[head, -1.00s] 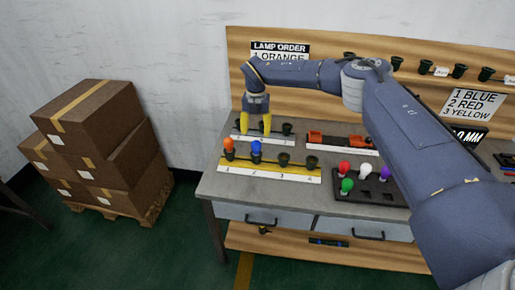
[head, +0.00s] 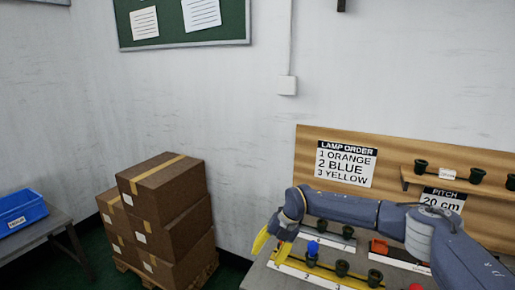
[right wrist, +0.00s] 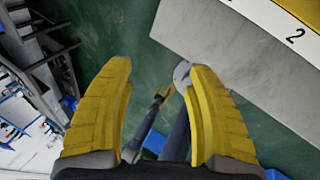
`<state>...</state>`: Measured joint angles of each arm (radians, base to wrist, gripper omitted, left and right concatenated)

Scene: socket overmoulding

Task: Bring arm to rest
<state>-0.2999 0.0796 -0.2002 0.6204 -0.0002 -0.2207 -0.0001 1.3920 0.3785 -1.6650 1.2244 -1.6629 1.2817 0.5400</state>
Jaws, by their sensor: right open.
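My right arm comes in from the right in the head view. Its yellow-fingered gripper (head: 270,238) hangs at the left end of the workbench. In the right wrist view the two yellow fingers (right wrist: 160,120) are spread apart with nothing between them. Green floor and the grey bench top (right wrist: 215,45) show past the fingertips. The yellow strip with sockets (head: 322,277) lies on the bench beside the gripper, with a blue lamp (head: 313,248) in one socket. My left gripper is not in view.
Stacked cardboard boxes (head: 165,205) stand on a pallet left of the bench. A blue bin (head: 22,210) sits on a table at far left. The lamp order sign (head: 346,164) and a shelf of black sockets (head: 460,176) are on the wooden back panel.

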